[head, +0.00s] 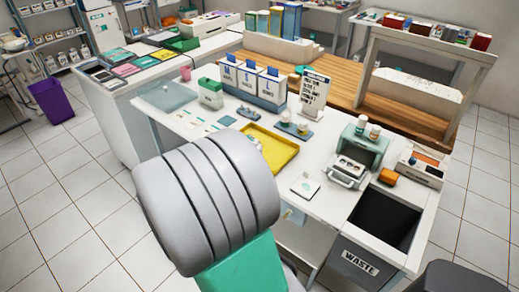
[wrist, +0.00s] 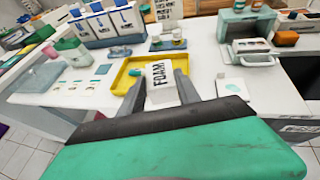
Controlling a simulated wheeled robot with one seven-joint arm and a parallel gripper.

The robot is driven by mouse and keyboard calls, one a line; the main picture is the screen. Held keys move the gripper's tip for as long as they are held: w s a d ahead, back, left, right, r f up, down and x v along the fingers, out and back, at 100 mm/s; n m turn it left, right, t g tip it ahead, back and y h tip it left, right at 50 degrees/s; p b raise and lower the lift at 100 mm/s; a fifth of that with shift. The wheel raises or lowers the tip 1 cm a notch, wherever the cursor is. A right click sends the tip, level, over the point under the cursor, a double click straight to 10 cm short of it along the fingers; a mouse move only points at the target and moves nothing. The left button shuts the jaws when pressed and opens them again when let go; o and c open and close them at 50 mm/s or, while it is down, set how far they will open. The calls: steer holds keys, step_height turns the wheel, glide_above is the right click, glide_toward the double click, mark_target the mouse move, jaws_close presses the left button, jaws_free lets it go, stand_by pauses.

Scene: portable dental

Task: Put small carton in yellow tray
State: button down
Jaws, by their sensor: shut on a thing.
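A small white carton (wrist: 161,82) with "FOAM" in dark letters stands between the two grey fingers of my gripper (wrist: 160,86) in the wrist view. My gripper is shut on it. The yellow tray (wrist: 122,76) lies behind the carton on the white table, and the carton overlaps its front part in the picture. I cannot tell the height of the carton over the table. In the head view the yellow tray (head: 283,152) looks empty where it shows. My own grey and green arm hides its near left part, most of my gripper and the carton.
Small bottles on a stand (head: 293,124) are behind the tray. White bins with blue tops (head: 251,82) stand at the back. A green-grey machine (head: 357,157) and a waste opening (head: 385,218) are to the right. A white pad (head: 305,187) lies near the table's front edge.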

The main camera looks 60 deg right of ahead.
steer(key=s+d+r+m+g, duration=0.1)
steer(key=s+d+m+g, duration=0.25)
steer(key=s, duration=0.55)
steer(key=shift+n, duration=0.25)
steer(key=w+d+f, duration=0.2)
steer(key=d+f, duration=0.1)
steer(key=d, duration=0.1)
steer(key=w+d+f, duration=0.2)
steer(key=d+f, duration=0.1)
steer(key=d, duration=0.1)
steer(key=w+d+f+b, duration=0.1)
steer(key=w+d+f, duration=0.1)
steer(key=d+f, duration=0.1)
steer(key=shift+w+d+f, duration=0.2)
steer(key=shift+d+f, duration=0.15)
steer(key=shift+d, duration=0.3)
step_height(320, 180, down, 3)
steer(key=shift+d+r, duration=0.1)
steer(key=shift+r, duration=0.1)
steer(key=shift+f, duration=0.35)
steer(key=shift+f, duration=0.1)
